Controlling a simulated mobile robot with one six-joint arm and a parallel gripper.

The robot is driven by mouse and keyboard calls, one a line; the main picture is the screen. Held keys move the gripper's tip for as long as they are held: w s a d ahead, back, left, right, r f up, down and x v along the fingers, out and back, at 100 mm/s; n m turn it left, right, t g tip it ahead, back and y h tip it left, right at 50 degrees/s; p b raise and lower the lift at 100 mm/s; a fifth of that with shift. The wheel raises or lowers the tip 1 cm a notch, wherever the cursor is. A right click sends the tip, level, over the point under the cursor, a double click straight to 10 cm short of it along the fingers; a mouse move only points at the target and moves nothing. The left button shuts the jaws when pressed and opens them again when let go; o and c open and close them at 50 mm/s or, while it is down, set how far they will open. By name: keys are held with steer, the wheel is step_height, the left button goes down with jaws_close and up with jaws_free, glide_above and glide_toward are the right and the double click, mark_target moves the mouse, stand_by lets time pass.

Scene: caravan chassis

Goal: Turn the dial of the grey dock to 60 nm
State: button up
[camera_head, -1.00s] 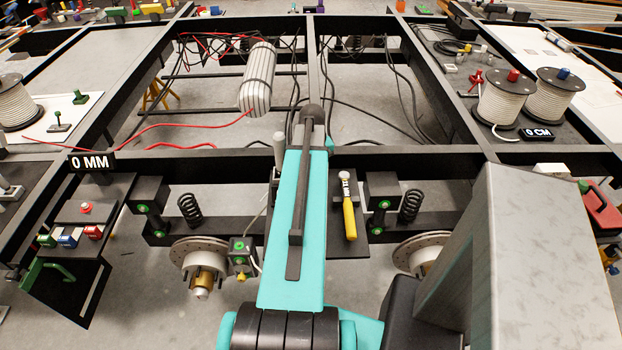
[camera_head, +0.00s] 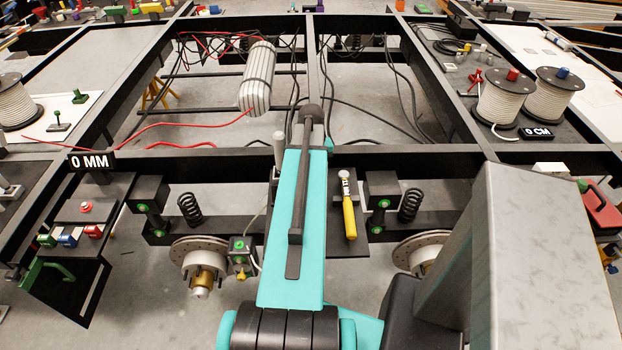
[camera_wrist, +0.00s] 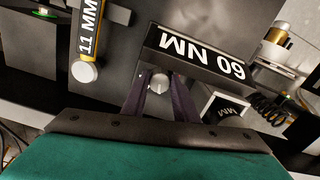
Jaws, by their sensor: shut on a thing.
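In the wrist view, the two dark fingers of my gripper (camera_wrist: 159,97) close on a small round light-grey dial (camera_wrist: 159,81), one finger on each side. The dial sits just below a black display (camera_wrist: 198,58) that reads 60 NM, upside down in this view. The dark grey dock surface (camera_wrist: 125,62) lies around it. In the head view, my arm hides the gripper, the dial and the display; part of a dark plate (camera_head: 345,245) shows to the right of the arm.
Brake discs (camera_head: 198,250), springs (camera_head: 190,208) and dark frame beams surround the spot.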

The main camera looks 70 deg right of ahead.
steer(key=shift+s+d+m, duration=0.2)
steer(key=shift+m, duration=0.5)
steer(key=shift+r, duration=0.1)
steer(key=o, duration=1)
steer(key=shift+a, duration=0.1)
steer(key=shift+w, duration=0.1)
steer(key=shift+w+r, duration=0.1)
steer(key=shift+r, duration=0.9)
steer(key=shift+r+b, duration=0.95)
steer(key=shift+r, duration=4.9)
